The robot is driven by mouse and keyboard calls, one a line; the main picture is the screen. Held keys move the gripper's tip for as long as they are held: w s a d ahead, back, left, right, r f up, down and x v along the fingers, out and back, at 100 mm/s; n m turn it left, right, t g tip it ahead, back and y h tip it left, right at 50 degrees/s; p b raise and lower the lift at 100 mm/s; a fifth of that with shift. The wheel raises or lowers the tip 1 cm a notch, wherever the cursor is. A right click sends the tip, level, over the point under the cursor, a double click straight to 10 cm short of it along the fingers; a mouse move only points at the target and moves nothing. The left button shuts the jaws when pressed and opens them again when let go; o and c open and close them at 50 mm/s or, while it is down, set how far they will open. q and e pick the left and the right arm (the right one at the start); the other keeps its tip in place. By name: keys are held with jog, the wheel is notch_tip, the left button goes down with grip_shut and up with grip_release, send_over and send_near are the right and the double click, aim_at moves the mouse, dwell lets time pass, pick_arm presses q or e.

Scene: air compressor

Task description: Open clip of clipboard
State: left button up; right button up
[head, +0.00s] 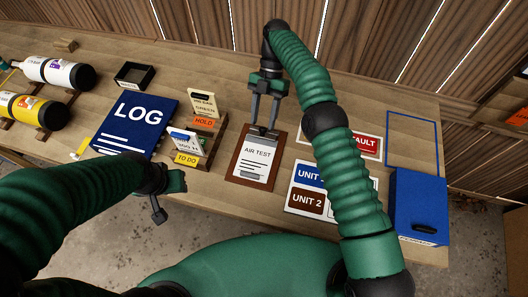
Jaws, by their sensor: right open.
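The clipboard (236,179) is a brown board lying on the bench, holding a white sheet (257,158) marked AIR TEST. Its dark clip (264,132) is at the far edge and partly hidden by my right gripper. My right gripper (263,125) points down at the clip, with two spread fingers, one on each side of the clip area. I cannot tell whether the fingers touch it. My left gripper (168,197) is near the bench's front edge, left of the clipboard and apart from it. Its fingers are dark and seen at a poor angle.
Left of the clipboard stand a card rack (205,146) and a blue LOG book (136,117). To the right lie UNIT cards (305,200) and a blue box (419,205). Two cylinders (60,73) lie at far left. A small black tray (134,75) sits behind the book.

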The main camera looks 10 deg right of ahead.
jog(key=shift+s+a+f+b, duration=0.1)
jog(key=shift+s+b, duration=0.75)
jog(key=shift+b, duration=0.05)
jog(key=s, duration=0.4)
jog(key=s+a+r+b, duration=0.1)
jog(key=s, duration=0.9)
jog(key=shift+s+a+r, duration=0.25)
jog(key=shift+a, duration=0.1)
